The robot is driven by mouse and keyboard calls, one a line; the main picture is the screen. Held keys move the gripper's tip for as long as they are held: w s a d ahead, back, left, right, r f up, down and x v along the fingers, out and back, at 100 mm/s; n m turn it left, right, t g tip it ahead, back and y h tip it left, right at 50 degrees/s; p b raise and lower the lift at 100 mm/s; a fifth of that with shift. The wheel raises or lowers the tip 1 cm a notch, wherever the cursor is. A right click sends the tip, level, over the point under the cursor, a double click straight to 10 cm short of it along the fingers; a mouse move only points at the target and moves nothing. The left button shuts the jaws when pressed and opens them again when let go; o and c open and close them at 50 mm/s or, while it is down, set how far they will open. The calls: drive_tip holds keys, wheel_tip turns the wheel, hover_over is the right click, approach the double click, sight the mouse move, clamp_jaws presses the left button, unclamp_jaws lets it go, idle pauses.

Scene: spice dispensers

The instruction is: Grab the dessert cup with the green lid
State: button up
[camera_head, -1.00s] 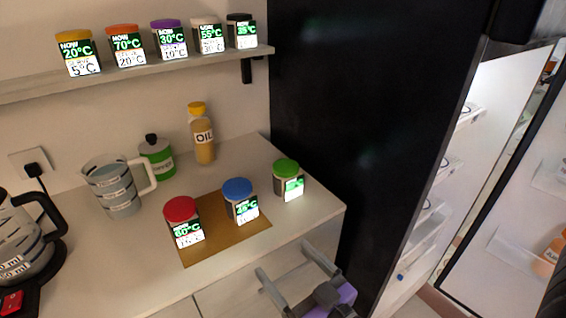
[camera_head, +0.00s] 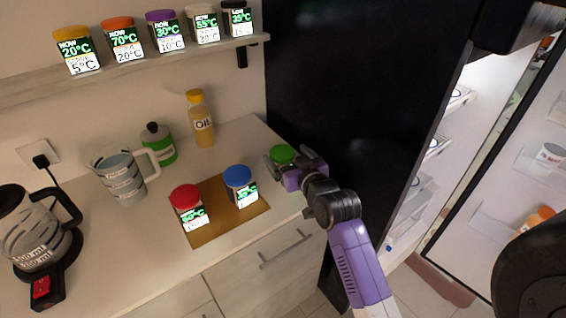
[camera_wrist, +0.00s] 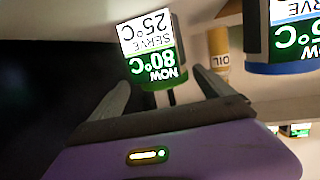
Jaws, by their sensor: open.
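The dessert cup with the green lid (camera_head: 282,153) stands at the right end of the counter, partly hidden by my gripper (camera_head: 287,163). In the wrist view the cup (camera_wrist: 150,47) appears upside down, its label reading NOW 80°C, SERVE 25°C. My gripper (camera_wrist: 161,78) is open there, with one finger to each side of the cup's lid end in the picture. I see a gap between the cup and at least the left finger; how deep the cup sits between the fingers is unclear.
A blue-lidded cup (camera_head: 238,187) and a red-lidded cup (camera_head: 189,208) stand on a brown mat (camera_head: 222,232). An oil bottle (camera_head: 201,122) stands behind. A black panel (camera_head: 345,90) rises right of the counter. More cups line the shelf (camera_head: 150,57).

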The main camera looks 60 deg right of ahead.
sight(279, 150)
drive_tip(key=x, duration=0.5)
drive_tip(key=shift+w+a+p, duration=0.15)
drive_tip(key=shift+a+p, duration=0.1)
drive_tip(key=shift+p, duration=0.1)
drive_tip(key=shift+c, duration=0.2)
drive_tip(key=c, duration=1.5)
drive_tip(key=shift+c, duration=1)
